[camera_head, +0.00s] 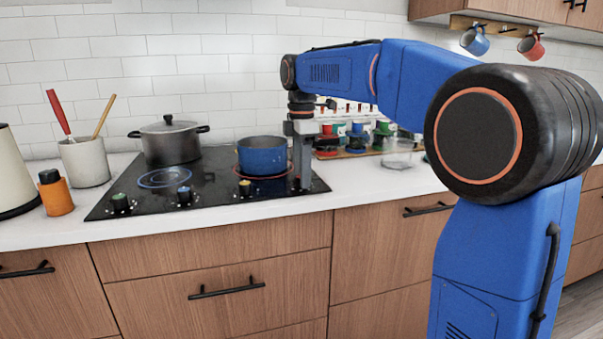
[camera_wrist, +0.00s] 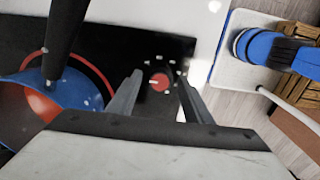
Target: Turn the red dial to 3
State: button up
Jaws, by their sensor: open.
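The red dial (camera_wrist: 160,82) sits on the black cooktop (camera_wrist: 118,48), near the cooktop's edge, with small white marks around it. The mark it points to is too small to read. My gripper (camera_wrist: 160,78) is open, and in the wrist view its fingers appear on either side of the dial. Whether they touch it I cannot tell. In the head view my gripper (camera_head: 303,168) points down over the right end of the cooktop (camera_head: 215,205), and the red dial is mostly hidden there.
A blue pot (camera_head: 262,157) stands just left of my gripper; it also shows in the wrist view (camera_wrist: 18,82). Green (camera_head: 120,202), blue (camera_head: 184,194) and yellow dials (camera_head: 245,187) line the cooktop's front. A grey pot (camera_head: 172,145) stands behind. Right counter holds jars and a glass bowl (camera_head: 397,155).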

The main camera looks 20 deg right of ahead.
jog(key=shift+f, duration=0.1)
jog(key=c, duration=1.1)
jog(key=shift+o, duration=0.2)
